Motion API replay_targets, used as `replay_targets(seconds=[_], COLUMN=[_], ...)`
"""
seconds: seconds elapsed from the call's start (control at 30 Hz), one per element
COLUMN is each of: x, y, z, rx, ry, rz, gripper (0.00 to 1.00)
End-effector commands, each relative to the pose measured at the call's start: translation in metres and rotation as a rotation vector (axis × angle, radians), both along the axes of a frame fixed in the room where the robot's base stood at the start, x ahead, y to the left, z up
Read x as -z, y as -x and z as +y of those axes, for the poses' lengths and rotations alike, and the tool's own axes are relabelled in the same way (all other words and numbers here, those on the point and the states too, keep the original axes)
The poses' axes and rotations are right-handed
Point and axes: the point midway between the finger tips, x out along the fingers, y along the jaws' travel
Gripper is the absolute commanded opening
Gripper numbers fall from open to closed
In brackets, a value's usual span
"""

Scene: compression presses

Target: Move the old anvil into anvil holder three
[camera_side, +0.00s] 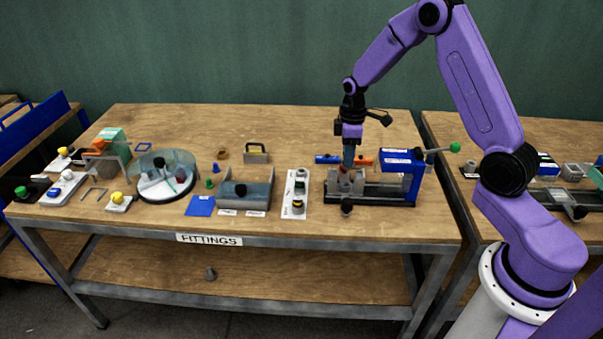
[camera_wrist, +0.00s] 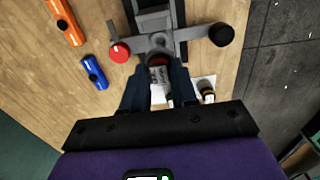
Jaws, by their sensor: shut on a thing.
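My gripper (camera_side: 349,163) points down over the left end of the blue-and-black press (camera_side: 398,188). A white strip (camera_side: 297,200) with several small round fittings lies left of the press. No holder number is readable, so I cannot tell which one is holder three.
An orange piece (camera_wrist: 66,20) and a blue piece (camera_wrist: 95,72) lie behind the press. A red knob (camera_wrist: 120,52) and a black knob (camera_wrist: 221,34) stick out beside the fingers. A grey-blue block (camera_side: 250,192) and a round glass-covered tray (camera_side: 163,176) stand further left.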

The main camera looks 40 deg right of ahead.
Motion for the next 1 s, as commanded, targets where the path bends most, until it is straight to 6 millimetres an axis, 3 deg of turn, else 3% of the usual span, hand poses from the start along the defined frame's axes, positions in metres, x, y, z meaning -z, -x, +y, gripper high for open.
replay_targets(seconds=[0.27, 0.8, 1.0], x=[0.000, 0.000, -0.001], y=[-0.013, -0.108, -0.135], z=[0.003, 0.027, 0.036], rx=[-0.001, -0.002, 0.000], ry=[0.001, 0.000, 0.000], rz=[-0.002, -0.003, -0.001], gripper=[0.00, 0.00, 0.00])
